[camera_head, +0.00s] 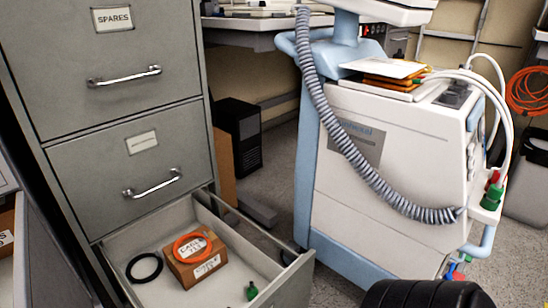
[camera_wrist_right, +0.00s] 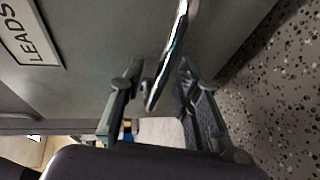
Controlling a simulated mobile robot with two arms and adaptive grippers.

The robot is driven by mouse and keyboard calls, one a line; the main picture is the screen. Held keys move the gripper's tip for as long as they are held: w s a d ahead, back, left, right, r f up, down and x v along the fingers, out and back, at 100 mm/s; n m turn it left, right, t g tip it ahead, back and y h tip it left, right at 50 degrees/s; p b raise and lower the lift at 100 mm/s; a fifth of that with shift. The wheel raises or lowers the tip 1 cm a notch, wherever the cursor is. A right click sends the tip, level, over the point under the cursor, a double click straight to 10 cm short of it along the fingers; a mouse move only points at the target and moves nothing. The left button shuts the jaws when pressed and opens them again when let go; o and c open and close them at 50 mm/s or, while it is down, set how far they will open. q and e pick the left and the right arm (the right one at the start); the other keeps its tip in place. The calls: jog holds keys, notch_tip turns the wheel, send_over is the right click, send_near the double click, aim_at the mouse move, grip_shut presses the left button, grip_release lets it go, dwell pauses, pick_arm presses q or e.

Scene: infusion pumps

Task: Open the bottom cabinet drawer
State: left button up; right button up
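The grey cabinet (camera_head: 110,130) stands at the left in the head view. Its bottom drawer (camera_head: 262,258) is pulled out, with its inside visible. In it lie a brown box (camera_head: 196,262) with an orange ring on top, a black ring (camera_head: 144,267) and a small green item (camera_head: 252,291). In the right wrist view, my right gripper (camera_wrist_right: 160,68) is open. A shiny handle (camera_wrist_right: 172,60) on a grey front lies between its fingers, with visible gaps beside it. My left gripper is out of view.
The grey front carries a LEADS label (camera_wrist_right: 30,35). The upper drawers, one labelled SPARES (camera_head: 113,18), are shut. A white and blue medical cart (camera_head: 385,170) with a coiled hose stands right of the drawer. Speckled floor (camera_wrist_right: 275,95) is clear beside the gripper.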

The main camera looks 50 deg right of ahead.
jog(key=v, duration=1.2)
dwell(0.3)
jog(key=shift+s, duration=0.1)
